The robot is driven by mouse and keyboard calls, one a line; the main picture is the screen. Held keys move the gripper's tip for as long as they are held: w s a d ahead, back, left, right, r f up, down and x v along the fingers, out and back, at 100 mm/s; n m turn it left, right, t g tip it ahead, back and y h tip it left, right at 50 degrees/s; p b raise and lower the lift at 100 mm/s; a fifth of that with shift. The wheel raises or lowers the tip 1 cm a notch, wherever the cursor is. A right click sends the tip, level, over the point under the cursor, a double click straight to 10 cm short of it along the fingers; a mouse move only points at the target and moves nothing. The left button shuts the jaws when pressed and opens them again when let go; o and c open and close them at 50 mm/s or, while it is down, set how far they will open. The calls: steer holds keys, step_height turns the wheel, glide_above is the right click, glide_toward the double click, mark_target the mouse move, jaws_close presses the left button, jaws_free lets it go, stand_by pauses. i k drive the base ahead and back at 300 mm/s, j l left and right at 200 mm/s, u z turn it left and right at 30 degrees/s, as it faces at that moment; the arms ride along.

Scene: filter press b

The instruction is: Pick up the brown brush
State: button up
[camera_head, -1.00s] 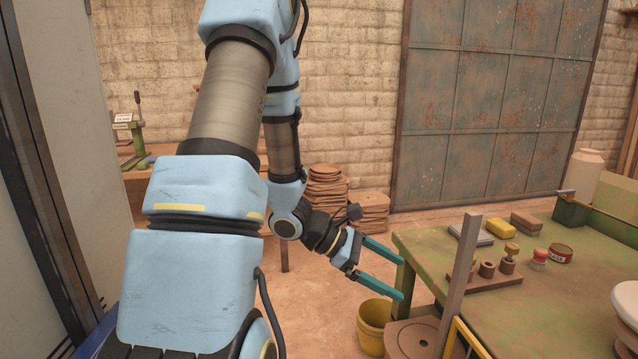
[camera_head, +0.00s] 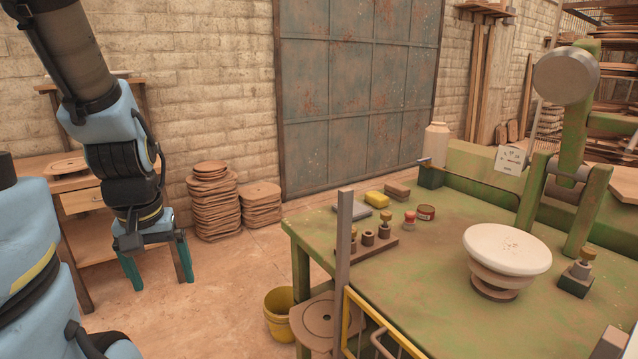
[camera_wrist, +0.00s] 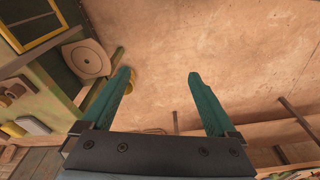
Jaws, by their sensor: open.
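What looks like the brown brush (camera_head: 397,190) is a small brown block lying on the green table (camera_head: 440,285), near its far edge, just right of a yellow block. It is too small to make out bristles. My gripper (camera_head: 158,268) hangs open and empty over the floor, pointing down, well left of the table and apart from the brush. In the wrist view the open teal fingers (camera_wrist: 158,76) have only bare floor between them.
A yellow block (camera_head: 377,199), a wooden holder (camera_head: 369,248) and small tins lie near the brush. A grey post (camera_head: 344,240) and yellow rail (camera_head: 375,325) stand at the table's near side. A yellow bucket (camera_head: 279,312) is on the floor. A white-topped wheel (camera_head: 507,248) stands right.

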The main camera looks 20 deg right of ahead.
mark_target(401, 193)
steer(key=i+z, duration=0.2)
steer(key=i, duration=0.4)
steer(key=i+z, duration=0.15)
steer(key=i, duration=0.4)
steer(key=i+j+z, duration=0.2)
steer(key=i, duration=0.4)
steer(key=i+j+z, duration=0.15)
steer(key=i, duration=0.4)
